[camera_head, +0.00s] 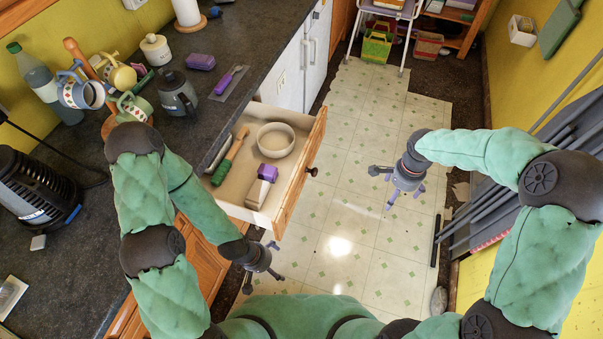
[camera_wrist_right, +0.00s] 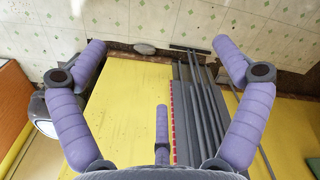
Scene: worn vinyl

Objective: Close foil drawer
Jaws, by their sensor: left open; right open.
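The foil drawer (camera_head: 298,185) is pulled well out from under the dark counter, its wooden front facing right with a dark knob (camera_head: 313,172). Inside it are a round white bowl (camera_head: 276,140), a brush with a wooden handle and green head (camera_head: 229,160), and a box with a purple top (camera_head: 266,174). My left gripper (camera_head: 270,264) is open and empty, below and in front of the drawer's near corner, apart from it. My right gripper (camera_head: 387,187) is open over the floor, right of the knob and apart from it. In the right wrist view its purple fingers (camera_wrist_right: 162,75) are spread with nothing between them.
The counter (camera_head: 150,190) at left holds mugs, a kettle (camera_head: 178,92), a bottle and a black appliance (camera_head: 38,187). Tiled floor (camera_head: 350,240) is clear right of the drawer. Grey poles (camera_head: 560,150) lean by the yellow wall. A white cart (camera_head: 390,12) stands at the back.

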